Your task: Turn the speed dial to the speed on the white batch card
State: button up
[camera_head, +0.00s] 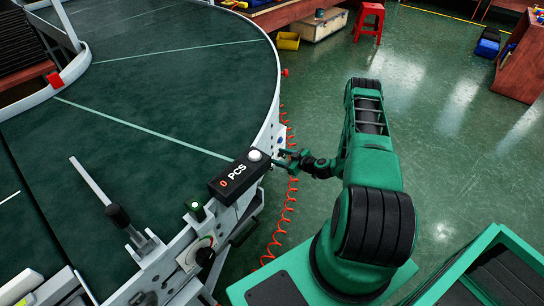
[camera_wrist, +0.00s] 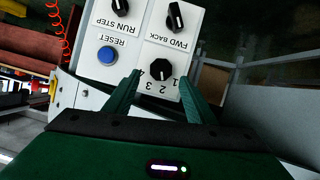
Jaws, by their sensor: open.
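The speed dial (camera_wrist: 160,69) is a black round knob on a white control panel (camera_wrist: 128,35). The numbers 1 to 4 are printed around its edge, upside down in the wrist view. I cannot tell clearly which number its mark points at. My gripper (camera_wrist: 160,80) is open, with one green finger on each side of the dial; I cannot tell whether they touch it. In the head view my gripper (camera_head: 286,157) is at the conveyor's outer edge, beside the counter box, and the dial is hidden there. I cannot make out the white batch card in either view.
The panel also carries a blue RESET button (camera_wrist: 107,56), a RUN STEP knob (camera_wrist: 121,9) and a FWD BACK knob (camera_wrist: 175,17). A black counter box (camera_head: 238,176) reading 0 PCS stands on the green curved conveyor's (camera_head: 180,85) rim. A red coiled cord (camera_head: 291,205) hangs nearby.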

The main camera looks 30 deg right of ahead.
jog(key=shift+x, duration=2.4)
jog(key=shift+s, duration=0.1)
jog(key=c, duration=1)
